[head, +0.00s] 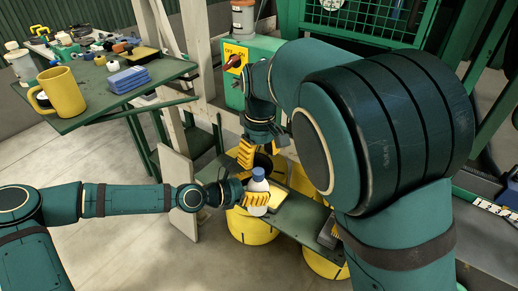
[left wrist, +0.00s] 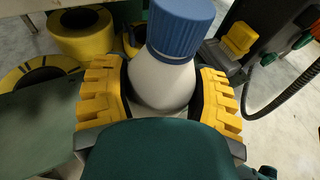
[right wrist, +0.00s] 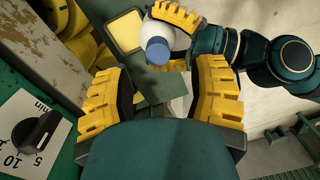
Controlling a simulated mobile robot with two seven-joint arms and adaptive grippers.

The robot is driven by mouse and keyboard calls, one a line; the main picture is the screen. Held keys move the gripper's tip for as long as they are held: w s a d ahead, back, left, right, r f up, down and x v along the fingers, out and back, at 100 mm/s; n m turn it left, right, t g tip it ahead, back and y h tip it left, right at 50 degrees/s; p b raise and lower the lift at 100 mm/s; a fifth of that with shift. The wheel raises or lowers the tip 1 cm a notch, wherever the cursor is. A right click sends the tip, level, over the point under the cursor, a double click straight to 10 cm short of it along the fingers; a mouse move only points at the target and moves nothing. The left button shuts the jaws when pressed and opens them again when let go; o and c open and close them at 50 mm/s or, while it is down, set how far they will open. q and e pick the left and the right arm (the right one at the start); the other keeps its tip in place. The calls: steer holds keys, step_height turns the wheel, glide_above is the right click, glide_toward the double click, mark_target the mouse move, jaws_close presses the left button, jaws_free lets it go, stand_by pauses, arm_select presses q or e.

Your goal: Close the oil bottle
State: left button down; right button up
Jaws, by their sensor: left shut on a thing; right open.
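The oil bottle is white with a blue cap on its top. In the head view the bottle (head: 258,186) stands roughly upright in my left gripper (head: 257,198), whose yellow fingers are shut around its body. The left wrist view shows the white body (left wrist: 160,82) between both fingers and the blue cap (left wrist: 181,28) above; whether the cap is tight cannot be told. My right gripper (head: 262,150) is open and empty, above the bottle in the head view. In the right wrist view the cap (right wrist: 157,50) lies ahead, between and beyond the open fingers, not touched.
A yellow-rimmed tray (right wrist: 126,32) is beside the bottle. A green table (head: 95,105) at left carries a yellow mug (head: 63,92) and blue boxes (head: 128,79). A switch box (head: 235,58) stands behind.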

mark_target(258, 171)
steer(key=n, duration=0.2)
steer(key=r+n, duration=0.1)
steer(key=n, duration=0.4)
steer(key=shift+w+r, duration=0.2)
steer(key=shift+r, duration=0.1)
steer(key=shift+a+f, duration=0.1)
steer(key=shift+f, duration=3.95)
jaws_close()
